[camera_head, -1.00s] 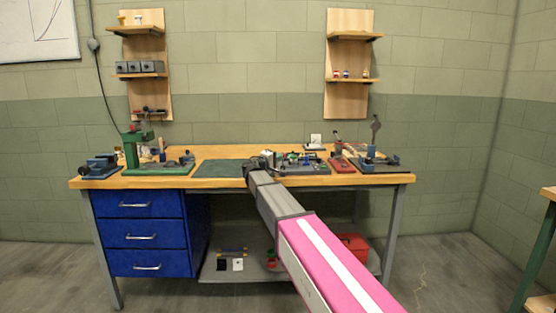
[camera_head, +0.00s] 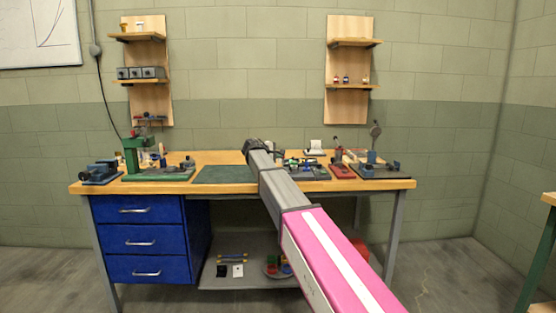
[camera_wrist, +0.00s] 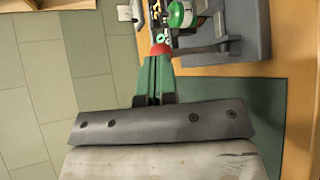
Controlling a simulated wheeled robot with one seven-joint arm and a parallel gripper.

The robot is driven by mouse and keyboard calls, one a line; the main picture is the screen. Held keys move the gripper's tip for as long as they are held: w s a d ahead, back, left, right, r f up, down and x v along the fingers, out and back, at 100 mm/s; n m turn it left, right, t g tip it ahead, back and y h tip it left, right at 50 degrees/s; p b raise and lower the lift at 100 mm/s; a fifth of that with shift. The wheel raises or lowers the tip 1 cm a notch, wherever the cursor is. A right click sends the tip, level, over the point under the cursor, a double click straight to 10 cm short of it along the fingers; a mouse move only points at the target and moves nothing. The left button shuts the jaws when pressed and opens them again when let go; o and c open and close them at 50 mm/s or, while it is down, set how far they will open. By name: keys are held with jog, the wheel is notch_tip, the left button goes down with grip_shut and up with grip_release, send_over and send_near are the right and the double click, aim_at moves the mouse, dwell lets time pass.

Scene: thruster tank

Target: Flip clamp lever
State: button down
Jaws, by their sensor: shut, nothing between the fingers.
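A grey fixture (camera_wrist: 248,25) shows at the upper right of the wrist view, with a green and white round part (camera_wrist: 180,14) on it. A red rounded end (camera_wrist: 161,49), possibly the clamp lever's knob, shows right at my fingertips; I cannot tell whether they touch it. My gripper (camera_wrist: 157,62) has green fingers closed together with nothing between them. In the head view my gripper (camera_head: 250,147) is above the bench by the right end of the green mat. The fixture (camera_head: 312,173) shows there right of my arm, partly hidden by it.
The wooden bench (camera_head: 225,185) also bears a blue vise (camera_head: 100,170), a green press (camera_head: 132,155), a red-based tool (camera_head: 342,171) and a dark plate (camera_head: 382,171) at the right. The green mat (camera_head: 222,175) is clear. Shelves hang on the wall behind.

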jog(key=shift+w+n+g+y, duration=0.3)
jog(key=shift+w+n+g, duration=0.3)
jog(key=shift+w+g, duration=0.35)
jog(key=shift+r, duration=0.1)
jog(key=shift+r, duration=0.7)
jog(key=w+r+v, duration=0.1)
jog(key=v, duration=1.3)
